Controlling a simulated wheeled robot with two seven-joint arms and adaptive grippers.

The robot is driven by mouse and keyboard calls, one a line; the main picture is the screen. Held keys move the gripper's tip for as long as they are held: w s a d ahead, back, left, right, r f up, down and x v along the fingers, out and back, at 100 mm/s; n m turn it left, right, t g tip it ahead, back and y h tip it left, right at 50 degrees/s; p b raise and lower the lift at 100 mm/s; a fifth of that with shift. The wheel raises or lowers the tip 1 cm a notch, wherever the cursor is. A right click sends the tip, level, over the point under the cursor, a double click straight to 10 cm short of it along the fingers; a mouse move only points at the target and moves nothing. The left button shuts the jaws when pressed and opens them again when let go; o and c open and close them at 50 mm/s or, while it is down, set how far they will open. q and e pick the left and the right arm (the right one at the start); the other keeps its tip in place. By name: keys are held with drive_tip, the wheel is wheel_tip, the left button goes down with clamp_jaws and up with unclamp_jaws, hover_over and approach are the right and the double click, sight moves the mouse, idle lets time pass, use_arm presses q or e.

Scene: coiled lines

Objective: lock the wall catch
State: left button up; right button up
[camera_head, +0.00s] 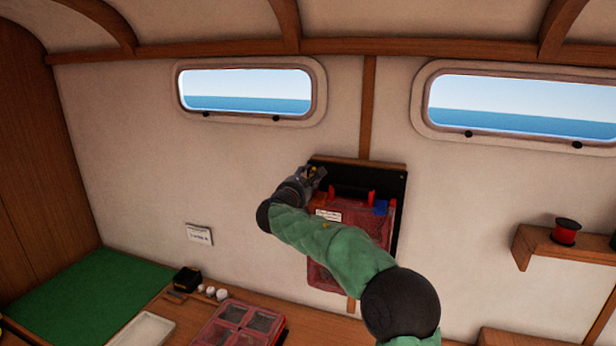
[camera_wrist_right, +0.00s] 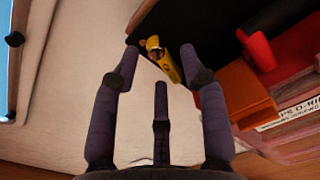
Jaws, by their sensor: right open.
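The wall catch (camera_wrist_right: 170,66) shows as a small yellow lever at the edge of a black wall board (camera_head: 400,184). In the right wrist view it lies tilted, just beyond the gap between my fingertips. My right gripper (camera_wrist_right: 159,65) is open, its fingers spread, with nothing held. In the head view my right gripper (camera_head: 314,174) is at the board's upper left corner and hides most of the catch there. I cannot tell whether a finger touches the catch. A red case (camera_head: 376,222) hangs on the board, partly behind my green arm. My left gripper is not in view.
Orange and red parts of the case (camera_wrist_right: 247,96) sit close to the right of my fingers. A second red case (camera_head: 238,322), a small black box (camera_head: 187,279) and a white tray (camera_head: 146,330) are on the bench below. A shelf (camera_head: 560,241) holds a red spool (camera_head: 565,231).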

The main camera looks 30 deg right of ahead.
drive_tip(key=shift+w+d, duration=0.3)
drive_tip(key=shift+c, duration=0.3)
clamp_jaws()
drive_tip(key=shift+s+d+r+n+p, duration=0.1)
drive_tip(key=shift+n+p, duration=0.9)
drive_tip(key=shift+p, duration=0.1)
drive_tip(key=shift+n+p, duration=0.4)
drive_tip(key=shift+n, duration=0.2)
drive_tip(key=shift+f, duration=0.2)
drive_tip(key=shift+o, duration=0.3)
unclamp_jaws()
drive_tip(key=shift+s, duration=0.1)
